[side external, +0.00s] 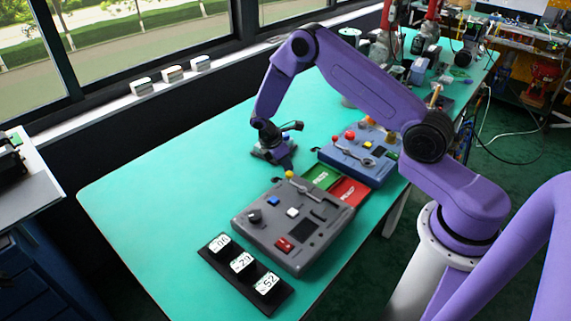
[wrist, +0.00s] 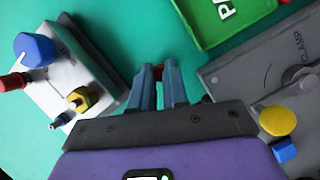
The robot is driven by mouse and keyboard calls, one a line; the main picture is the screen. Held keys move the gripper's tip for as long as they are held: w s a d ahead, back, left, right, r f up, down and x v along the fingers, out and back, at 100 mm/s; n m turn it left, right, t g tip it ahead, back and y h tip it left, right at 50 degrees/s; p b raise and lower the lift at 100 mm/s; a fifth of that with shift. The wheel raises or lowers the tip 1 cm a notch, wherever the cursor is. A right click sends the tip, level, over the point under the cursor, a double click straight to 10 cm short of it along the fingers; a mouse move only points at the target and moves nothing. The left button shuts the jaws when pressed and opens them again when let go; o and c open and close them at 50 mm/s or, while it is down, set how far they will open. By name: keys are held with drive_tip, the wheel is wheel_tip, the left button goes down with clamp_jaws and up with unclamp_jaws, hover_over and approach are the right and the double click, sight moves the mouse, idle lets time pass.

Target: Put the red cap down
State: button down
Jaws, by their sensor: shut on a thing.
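My gripper (wrist: 158,92) points down at the table, and its two fingers are close together. A small piece of red, which looks like the red cap (wrist: 158,70), shows between the fingertips; the fingers hide most of it. In the side view my gripper (side external: 284,160) is low over the table, and the cap cannot be made out there. The valve positioner (wrist: 72,68) is a pale block left of my gripper in the wrist view. It has a blue knob, a brass fitting and a red part at its left edge. I cannot tell whether the cap touches the table.
A green tray (side external: 320,178) and a red tray (side external: 350,191) lie between a grey control box (side external: 262,226) and a blue one (side external: 335,157). A black strip of number blocks (side external: 283,300) is in front. The table (side external: 160,205) is clear at left.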

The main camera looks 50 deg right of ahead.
drive_tip(key=shift+f, duration=0.2)
drive_tip(key=shift+f, duration=0.1)
drive_tip(key=c, duration=1.1)
unclamp_jaws()
